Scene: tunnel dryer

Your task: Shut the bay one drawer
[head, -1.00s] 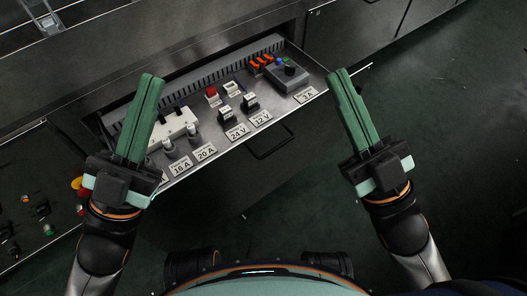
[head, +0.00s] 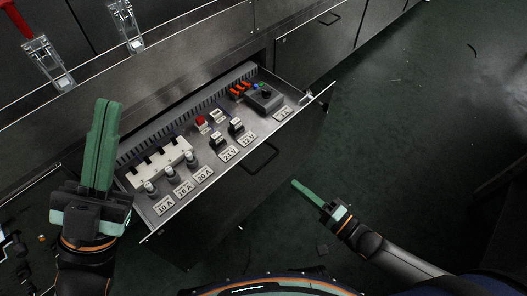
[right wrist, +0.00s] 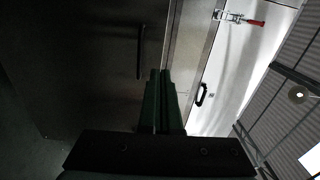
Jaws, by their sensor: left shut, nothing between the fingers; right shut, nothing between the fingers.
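The drawer (head: 218,198) stands pulled out of the dark cabinet in the head view. It holds fuses, switches and labels such as 10 A, 16 A, 20 A, 24 V and 12 V. Its black bar handle (head: 261,159) is on the front face. My left gripper (head: 104,106) is shut and empty, left of the drawer's left end. My right gripper (head: 294,183) is shut and empty, in front of the drawer front and right of the handle, apart from it in the picture. In the right wrist view my right fingers (right wrist: 160,74) point toward metal panels, with a dark handle (right wrist: 140,51) to their left.
More closed cabinet fronts with a handle (head: 329,19) lie to the right of the drawer. Metal latches (head: 48,64) sit on the panel above. A panel with knobs (head: 16,246) is at lower left. The dark floor (head: 400,150) at right is open.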

